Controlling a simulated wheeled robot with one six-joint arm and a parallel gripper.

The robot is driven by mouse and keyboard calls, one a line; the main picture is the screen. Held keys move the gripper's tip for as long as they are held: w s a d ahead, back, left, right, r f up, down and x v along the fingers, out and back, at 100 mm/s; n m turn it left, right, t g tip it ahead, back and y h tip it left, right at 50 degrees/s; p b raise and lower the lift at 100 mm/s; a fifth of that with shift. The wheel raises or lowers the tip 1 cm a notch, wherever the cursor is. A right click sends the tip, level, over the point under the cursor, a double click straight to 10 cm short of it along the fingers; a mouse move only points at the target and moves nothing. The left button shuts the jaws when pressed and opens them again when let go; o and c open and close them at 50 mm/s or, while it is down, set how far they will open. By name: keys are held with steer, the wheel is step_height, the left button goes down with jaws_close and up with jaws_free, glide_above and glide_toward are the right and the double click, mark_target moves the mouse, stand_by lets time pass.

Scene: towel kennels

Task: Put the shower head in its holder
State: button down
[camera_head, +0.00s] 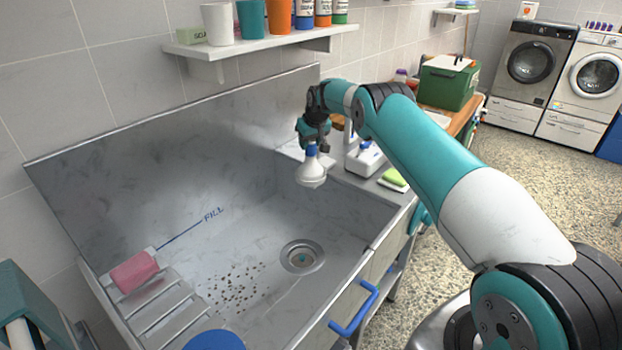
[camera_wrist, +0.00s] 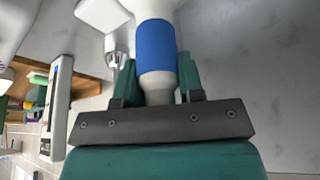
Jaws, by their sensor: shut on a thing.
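The shower head (camera_head: 312,173) is white with a blue band on its handle. My gripper (camera_head: 312,140) is shut on the handle and holds it above the right part of the steel sink, with the wide white head hanging down. In the wrist view the handle with its blue band (camera_wrist: 156,46) lies between the two teal fingers of my gripper (camera_wrist: 157,82). A white fixture (camera_head: 365,158) with an upright part stands at the sink's right end, just right of the shower head; I cannot tell whether it is the holder. My arm partly hides that area.
The steel sink (camera_head: 215,215) has a drain (camera_head: 302,257) and dark specks on its floor. A pink block (camera_head: 134,272) lies on the slatted rack at left. A shelf (camera_head: 255,44) with cups and bottles hangs above. A green box (camera_head: 448,82) stands beyond, right.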

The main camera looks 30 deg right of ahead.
steer(key=shift+f+b, duration=0.15)
steer(key=shift+b, duration=0.3)
stand_by(0.5)
steer(key=c, duration=0.7)
jaws_free()
steer(key=shift+o, duration=0.2)
steer(key=b+v, duration=0.4)
steer(key=v, duration=1.3)
steer(key=shift+s+a+r, duration=0.1)
steer(key=shift+s+r, duration=0.05)
steer(key=shift+r, duration=0.05)
